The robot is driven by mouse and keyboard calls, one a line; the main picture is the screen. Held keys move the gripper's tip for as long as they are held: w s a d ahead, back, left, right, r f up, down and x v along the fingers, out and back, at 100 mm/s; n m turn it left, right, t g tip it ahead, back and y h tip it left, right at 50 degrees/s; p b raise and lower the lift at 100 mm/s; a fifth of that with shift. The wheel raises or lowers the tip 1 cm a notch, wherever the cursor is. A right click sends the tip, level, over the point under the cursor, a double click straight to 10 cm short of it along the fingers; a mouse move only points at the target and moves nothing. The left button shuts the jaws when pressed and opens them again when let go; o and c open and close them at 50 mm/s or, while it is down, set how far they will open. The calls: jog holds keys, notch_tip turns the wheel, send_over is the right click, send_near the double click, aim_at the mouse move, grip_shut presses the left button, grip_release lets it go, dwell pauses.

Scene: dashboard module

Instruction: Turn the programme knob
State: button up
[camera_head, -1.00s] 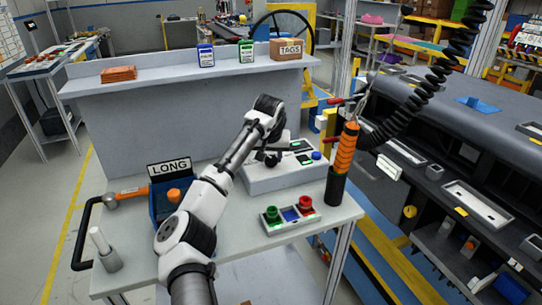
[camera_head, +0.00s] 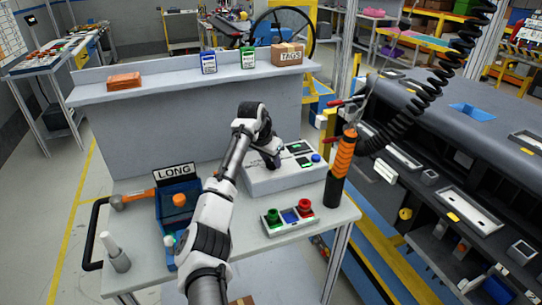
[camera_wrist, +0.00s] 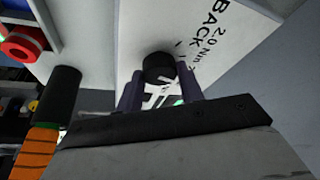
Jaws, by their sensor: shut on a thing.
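The white programme box (camera_head: 290,178) stands on the grey bench in the head view. It has green displays and a blue button on its sloped top. In the wrist view the black programme knob (camera_wrist: 158,67) sits on the white panel (camera_wrist: 205,52), beside printed letters reading "BACK" and "20 Nm". My gripper (camera_wrist: 160,85) has its two dark fingers on either side of the knob, shut on it. In the head view my gripper (camera_head: 273,161) is at the left part of the box top, and my arm hides the knob there.
A button panel (camera_head: 289,216) with green, blue and red parts lies in front of the box. An orange-handled tool (camera_head: 345,155) stands in a black holder to the right. A blue bin (camera_head: 172,215) marked "LONG" and a hammer (camera_head: 135,198) are at the left.

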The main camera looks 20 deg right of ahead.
jog(key=shift+m, duration=0.5)
jog(key=o, duration=1)
jog(key=b+v, duration=0.3)
jog(key=v, duration=1)
jog(key=shift+w+a+r+b, duration=0.2)
jog(key=shift+a+r+b, duration=0.1)
jog(key=shift+r, duration=0.1)
